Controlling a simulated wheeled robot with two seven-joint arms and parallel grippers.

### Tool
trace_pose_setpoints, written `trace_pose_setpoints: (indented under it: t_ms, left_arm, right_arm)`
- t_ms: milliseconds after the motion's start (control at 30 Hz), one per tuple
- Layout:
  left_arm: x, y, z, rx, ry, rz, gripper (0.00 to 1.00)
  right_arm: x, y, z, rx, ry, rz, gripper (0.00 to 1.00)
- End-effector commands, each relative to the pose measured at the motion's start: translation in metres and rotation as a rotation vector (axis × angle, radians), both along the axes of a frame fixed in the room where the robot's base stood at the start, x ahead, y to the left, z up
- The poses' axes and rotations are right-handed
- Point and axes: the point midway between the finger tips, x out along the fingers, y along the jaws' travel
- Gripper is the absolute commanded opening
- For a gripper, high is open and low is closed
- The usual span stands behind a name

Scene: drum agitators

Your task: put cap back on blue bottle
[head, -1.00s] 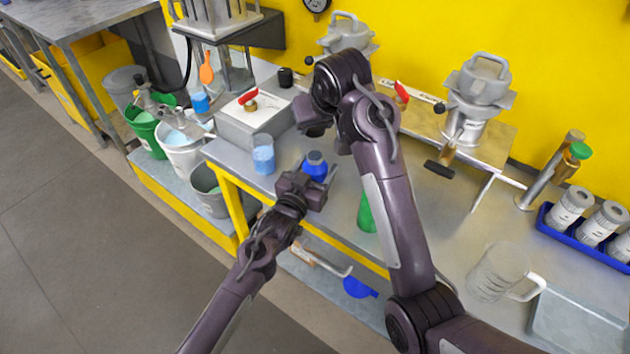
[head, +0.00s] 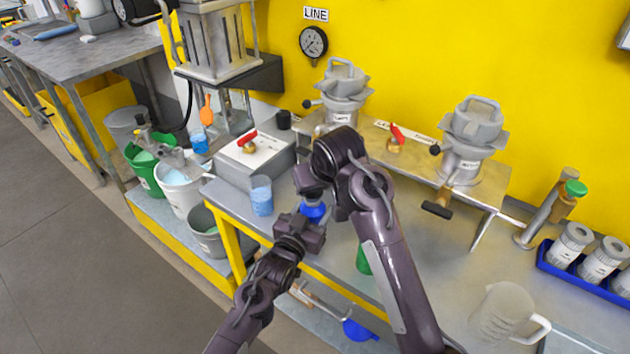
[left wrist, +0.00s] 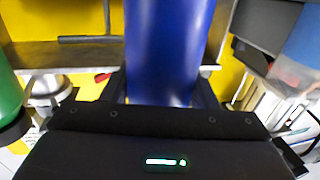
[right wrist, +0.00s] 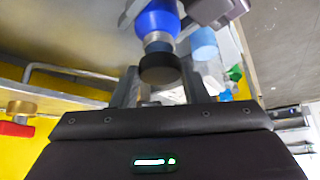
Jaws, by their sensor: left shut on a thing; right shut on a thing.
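The blue bottle (head: 313,212) is upright in my left gripper (head: 306,226) near the bench's front edge. Its blue body fills the upper middle of the left wrist view (left wrist: 168,50), between the fingers. My right gripper (head: 311,188) is directly above the bottle and hides its top in the head view. In the right wrist view this gripper is shut on a black cap (right wrist: 160,69), lined up with the bottle's neck (right wrist: 158,42). The cap is at the neck's end, but I cannot tell whether it is seated.
A beaker of blue liquid (head: 261,195) stands left of the bottle, by a grey box with a red-handled valve (head: 247,142). A green object (head: 363,260) is partly behind my right arm. A clear jug (head: 503,312) and a blue tray (head: 560,262) are at right.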

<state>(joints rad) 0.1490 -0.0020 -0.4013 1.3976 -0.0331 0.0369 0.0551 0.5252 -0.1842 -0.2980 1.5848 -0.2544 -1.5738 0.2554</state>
Motion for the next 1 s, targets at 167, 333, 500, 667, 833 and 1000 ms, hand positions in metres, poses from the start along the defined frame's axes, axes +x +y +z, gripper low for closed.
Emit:
trace_pose_setpoints:
  t_ms: [167, 333, 500, 667, 833, 1000]
  left_arm:
    - [0.0, 0.0, 0.0, 0.0, 0.0, 0.0, 0.12]
    - [0.0, 0.0, 0.0, 0.0, 0.0, 0.0, 0.12]
    - [0.0, 0.0, 0.0, 0.0, 0.0, 0.0, 0.12]
    - [0.0, 0.0, 0.0, 0.0, 0.0, 0.0, 0.12]
    - [0.0, 0.0, 0.0, 0.0, 0.0, 0.0, 0.12]
    - [0.0, 0.0, 0.0, 0.0, 0.0, 0.0, 0.12]
  right_arm:
    - [0.0, 0.0, 0.001, 0.0, 0.0, 0.0, 0.16]
    - [0.0, 0.0, 0.001, 0.0, -0.001, 0.0, 0.16]
    - [0.0, 0.0, -0.005, 0.0, 0.0, 0.0, 0.16]
    - [0.0, 0.0, -0.014, 0.0, 0.001, -0.002, 0.16]
    - [0.0, 0.0, -0.017, 0.001, -0.001, -0.002, 0.16]
    - [0.0, 0.0, -0.017, 0.001, -0.001, -0.002, 0.16]
